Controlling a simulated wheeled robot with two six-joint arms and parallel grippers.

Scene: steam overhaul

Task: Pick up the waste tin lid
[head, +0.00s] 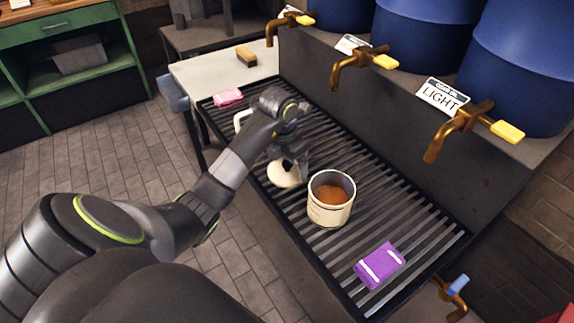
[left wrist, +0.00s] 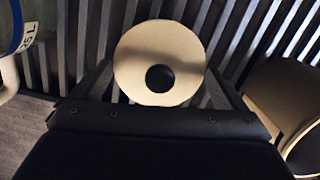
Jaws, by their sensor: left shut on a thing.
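The waste tin lid (head: 282,176) is a round cream disc at the left gripper's tips, over the slatted rack. In the left wrist view the lid (left wrist: 135,60) shows face-on between the two fingers, with a dark round spot at its centre. My left gripper (head: 290,160) is shut on the lid; the exact contact is hard to see. Whether the lid touches the slats is unclear. An open cream tin (head: 328,212) with orange-brown contents stands upright on the rack just right of the lid. It also shows in the left wrist view (left wrist: 262,92). My right gripper is not in view.
A purple pack (head: 380,265) lies on the near right of the rack, a pink one (head: 229,97) at its far left. A white handled container (head: 241,117) is partly hidden behind my arm. Brass taps (head: 455,128) overhang the rack's back. A brush (head: 246,56) lies beyond.

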